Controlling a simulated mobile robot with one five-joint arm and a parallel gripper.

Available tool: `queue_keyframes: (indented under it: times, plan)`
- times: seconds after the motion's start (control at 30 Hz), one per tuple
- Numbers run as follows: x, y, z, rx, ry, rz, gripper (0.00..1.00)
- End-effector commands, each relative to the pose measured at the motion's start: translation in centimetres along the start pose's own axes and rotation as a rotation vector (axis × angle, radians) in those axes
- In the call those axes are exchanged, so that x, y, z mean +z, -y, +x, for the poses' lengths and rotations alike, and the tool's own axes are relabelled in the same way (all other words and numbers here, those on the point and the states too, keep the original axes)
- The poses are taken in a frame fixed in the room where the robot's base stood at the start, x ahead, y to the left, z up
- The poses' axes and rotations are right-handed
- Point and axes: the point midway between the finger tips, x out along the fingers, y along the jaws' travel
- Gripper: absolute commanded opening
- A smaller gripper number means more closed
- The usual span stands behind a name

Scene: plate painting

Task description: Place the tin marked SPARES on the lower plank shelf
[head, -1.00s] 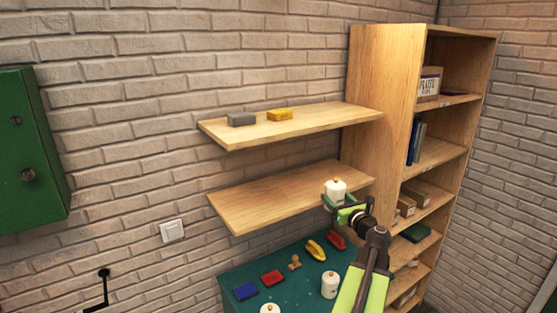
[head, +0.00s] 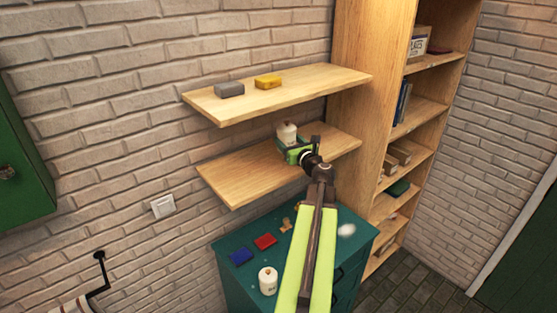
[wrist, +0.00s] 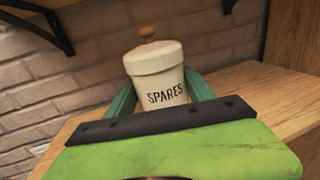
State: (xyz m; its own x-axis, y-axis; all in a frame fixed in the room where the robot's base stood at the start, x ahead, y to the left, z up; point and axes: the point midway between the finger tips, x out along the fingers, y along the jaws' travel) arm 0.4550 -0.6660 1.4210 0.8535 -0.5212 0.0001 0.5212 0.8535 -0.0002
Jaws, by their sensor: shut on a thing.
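The cream tin marked SPARES (wrist: 157,80) is upright between the fingers of my gripper (wrist: 160,97) in the wrist view, its label facing the camera. In the head view the tin (head: 287,134) is at the lower plank shelf (head: 232,180), below the upper plank. My gripper (head: 291,150) is shut on the tin. The tin's base is hidden behind the gripper, so I cannot tell whether it touches the plank. The lower plank also shows in the wrist view (wrist: 255,85). Its visible left part is bare.
The upper plank (head: 300,88) holds a grey block (head: 229,90) and a yellow block (head: 268,82). A tall bookcase (head: 365,120) stands at the right end. The green cabinet (head: 222,243) below bears another cream tin (head: 268,280) and small coloured items.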

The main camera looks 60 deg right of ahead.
Motion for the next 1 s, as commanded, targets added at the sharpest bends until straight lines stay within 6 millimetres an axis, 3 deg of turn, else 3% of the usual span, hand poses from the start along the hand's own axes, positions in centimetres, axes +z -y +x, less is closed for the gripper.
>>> queue_keyframes:
  times: [0.03,0.2,0.37,0.63,1.0]
  plan:
    - [-1.4,-0.7,1.1,0.004,0.000,0.000,0.10]
    - [-2.3,-2.0,2.8,0.001,0.000,0.000,0.10]
    - [-2.3,-2.2,2.9,0.000,0.000,0.000,0.10]
    - [-6.5,-2.2,2.9,0.001,0.000,0.000,0.10]
    - [-6.5,-2.2,2.9,0.002,0.000,0.000,0.10]
